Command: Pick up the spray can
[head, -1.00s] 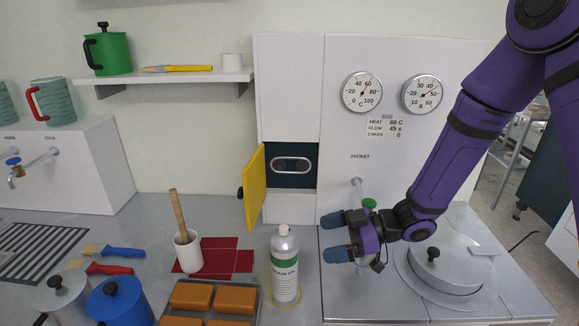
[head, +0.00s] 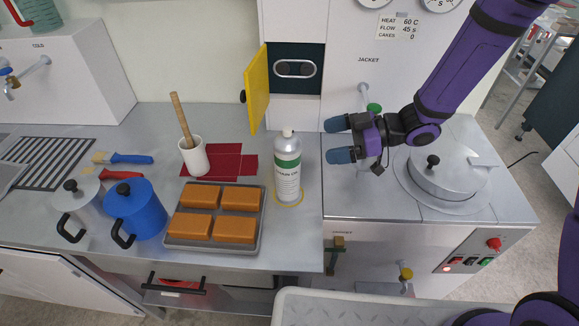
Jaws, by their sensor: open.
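The spray can (head: 287,172) is a silver cylinder with a green band, a white label and a pale nozzle cap. It stands upright on the grey counter inside a yellow ring mark, near the counter's right end. My gripper (head: 335,139) is open and empty, with blue fingertips pointing left. In the picture it is to the right of the can, around the height of its top, and apart from it. The gap in depth is hard to judge.
A tray (head: 257,222) of orange-brown blocks is left of the can. Behind are a white cup (head: 194,157) with a wooden handle, a red mat (head: 232,163) and an open yellow door (head: 257,92). A lidded round unit (head: 441,172) stands at right.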

